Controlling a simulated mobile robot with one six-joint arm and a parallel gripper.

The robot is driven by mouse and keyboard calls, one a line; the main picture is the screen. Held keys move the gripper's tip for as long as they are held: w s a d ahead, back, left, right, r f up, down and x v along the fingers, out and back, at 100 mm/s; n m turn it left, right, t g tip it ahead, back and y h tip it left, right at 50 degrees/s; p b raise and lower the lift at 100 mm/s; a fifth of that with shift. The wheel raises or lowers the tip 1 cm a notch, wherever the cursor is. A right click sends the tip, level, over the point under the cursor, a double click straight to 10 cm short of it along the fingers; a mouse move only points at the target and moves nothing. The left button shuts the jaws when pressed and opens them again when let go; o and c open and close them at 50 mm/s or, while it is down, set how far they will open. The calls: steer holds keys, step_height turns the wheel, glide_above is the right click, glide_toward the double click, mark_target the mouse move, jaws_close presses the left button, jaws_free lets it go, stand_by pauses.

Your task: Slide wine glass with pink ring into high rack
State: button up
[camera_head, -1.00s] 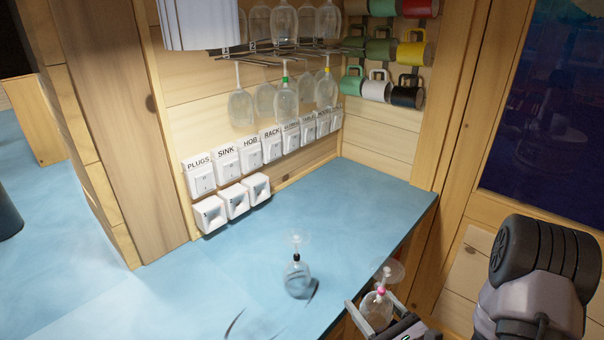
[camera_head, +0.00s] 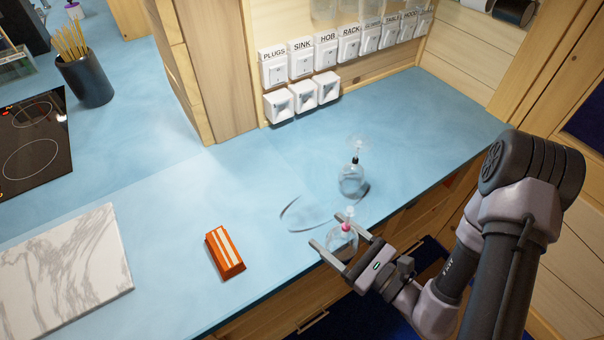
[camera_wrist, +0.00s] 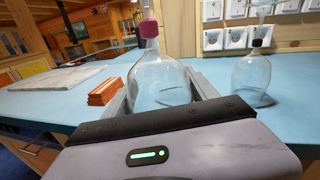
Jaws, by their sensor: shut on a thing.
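The wine glass with the pink ring (camera_head: 344,238) is upside down, foot up and bowl down, between the fingers of my gripper (camera_head: 327,230). My gripper is shut on its clear bowl, near the counter's front edge. In the wrist view the bowl (camera_wrist: 158,82) fills the space between the fingers, with the pink ring above it; the foot is cut off at the top. The high rack is out of view now; only the lower parts of hanging glasses (camera_head: 325,9) show at the top edge of the head view.
A wine glass with a black ring (camera_head: 351,182) stands upside down on the blue counter (camera_head: 180,225), just behind my gripper. An orange striped block (camera_head: 224,252) and a marble board (camera_head: 65,270) lie to the left. Labelled switches (camera_head: 326,55) line the back wall.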

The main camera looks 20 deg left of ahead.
steer(key=w+x, duration=0.1)
steer(key=x, duration=0.4)
steer(key=w+d+x, duration=0.1)
steer(key=x, duration=0.4)
steer(key=w+f+x, duration=0.1)
steer(key=x, duration=0.4)
steer(key=shift+d+f+b, duration=0.15)
steer(key=shift+b, duration=0.25)
step_height(320, 180, down, 3)
steer(key=shift+r+b, duration=0.1)
steer(key=shift+b, duration=0.6)
steer(key=shift+d+f, duration=0.1)
steer(key=shift+f, duration=0.25)
steer(key=shift+r, duration=0.2)
steer(key=shift+f, duration=0.1)
steer(key=o, duration=0.6)
steer(key=shift+f, duration=0.15)
steer(key=o, duration=0.4)
steer(key=shift+o, duration=0.2)
steer(key=shift+d, duration=0.1)
